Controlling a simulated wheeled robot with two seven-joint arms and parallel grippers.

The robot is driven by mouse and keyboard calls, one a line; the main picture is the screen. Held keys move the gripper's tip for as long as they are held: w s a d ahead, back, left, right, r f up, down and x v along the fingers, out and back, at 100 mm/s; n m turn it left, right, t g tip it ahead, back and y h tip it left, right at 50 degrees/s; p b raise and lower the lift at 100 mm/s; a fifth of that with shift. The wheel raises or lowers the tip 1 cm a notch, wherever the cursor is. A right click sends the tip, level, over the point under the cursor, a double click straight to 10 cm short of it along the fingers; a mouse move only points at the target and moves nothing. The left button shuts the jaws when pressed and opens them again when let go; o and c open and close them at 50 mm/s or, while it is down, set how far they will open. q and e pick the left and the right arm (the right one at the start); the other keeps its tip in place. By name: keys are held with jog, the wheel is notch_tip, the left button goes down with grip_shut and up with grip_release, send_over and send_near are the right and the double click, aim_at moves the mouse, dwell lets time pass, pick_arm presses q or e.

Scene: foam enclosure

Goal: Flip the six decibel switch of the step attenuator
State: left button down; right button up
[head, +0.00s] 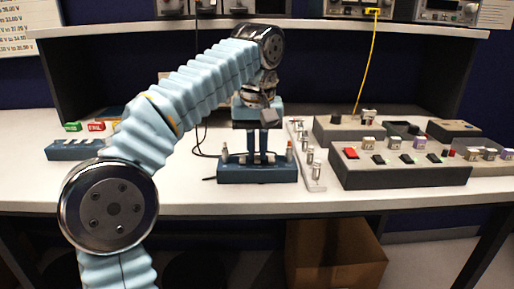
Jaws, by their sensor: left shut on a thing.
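A low blue box (235,174), which I take for the step attenuator, lies near the front edge of the bench, with an upright connector-like post near each end. My left gripper (260,160) comes down over its middle from above, fingers pointing down between the posts. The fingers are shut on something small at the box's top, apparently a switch. The fingers hide it, and switch labels and lever positions are too small to read. My right gripper is not in view.
A grey foam box (400,178) with several red and black parts stands to the right, beside a white strip (316,177) with small connectors. A slotted blue block (75,150) lies left. A yellow cable (367,60) hangs behind. A cardboard box (335,255) stands below the bench.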

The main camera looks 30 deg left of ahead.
pick_arm(q)
jog(key=c, duration=1.4)
grip_release()
jog(key=shift+s, duration=0.1)
